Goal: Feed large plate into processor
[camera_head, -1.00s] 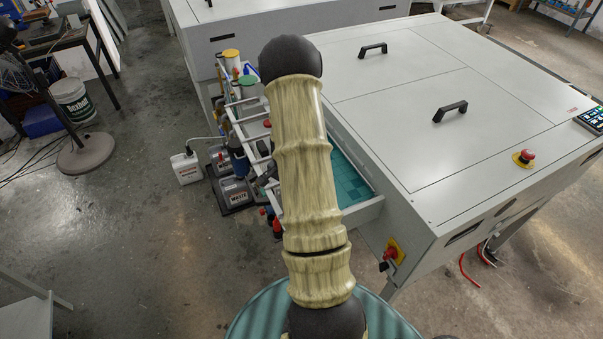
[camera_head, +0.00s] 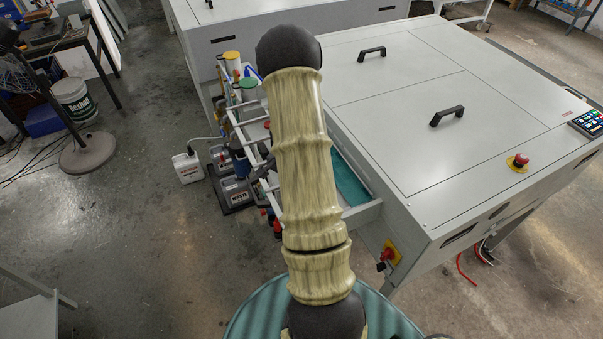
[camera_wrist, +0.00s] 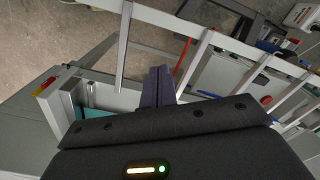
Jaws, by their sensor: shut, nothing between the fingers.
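The plate processor (camera_head: 430,130) is a large pale grey machine at the right in the head view. A teal flat surface (camera_head: 350,182), likely the large plate, shows at its open feed side, partly hidden by my arm. In the wrist view, a small teal patch (camera_wrist: 97,97) shows beside my gripper's housing. My gripper (camera_wrist: 158,72) has its dark fingers together and empty, near the pale rails of the feed frame (camera_wrist: 122,60). I cannot tell whether the fingers touch anything. In the head view my arm hides most of the gripper.
A red emergency stop (camera_head: 518,161) sits on the processor top and a red-yellow switch (camera_head: 388,254) on its near corner. Bottles and waste containers (camera_head: 233,190) crowd the floor left of the feed frame. A white jug (camera_head: 187,168) stands farther left. Open floor lies at lower left.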

